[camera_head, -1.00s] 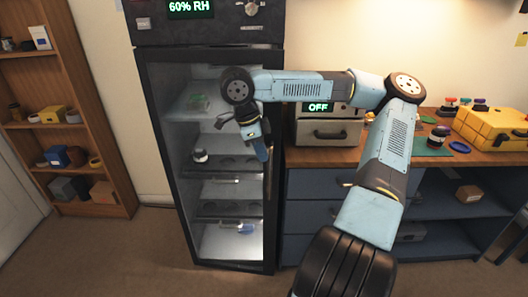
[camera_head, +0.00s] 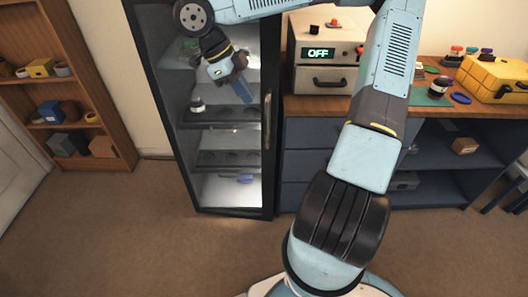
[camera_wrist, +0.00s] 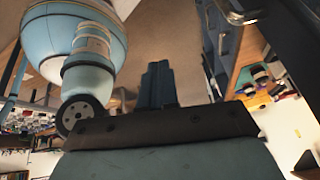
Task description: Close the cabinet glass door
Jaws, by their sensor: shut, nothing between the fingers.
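The cabinet's glass door (camera_head: 256,160) stands in front of lit shelves at the upper left of the head view. Its vertical bar handle (camera_head: 267,121) is on the right side. The door looks shut or almost shut in its frame; I cannot tell if it is flush. My gripper (camera_head: 243,98) is shut and empty, in front of the upper glass, left of the handle, pointing down and right. I cannot tell whether it touches the glass. In the wrist view the gripper's dark fingers (camera_wrist: 157,85) are together with nothing between them.
A drawer counter (camera_head: 318,150) stands right of the cabinet, bearing an oven-like box (camera_head: 322,70) reading OFF, a small jar (camera_head: 439,88) and a yellow case (camera_head: 492,78). A wooden shelf (camera_head: 92,90) stands at left. The floor (camera_head: 130,235) before the cabinet is clear.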

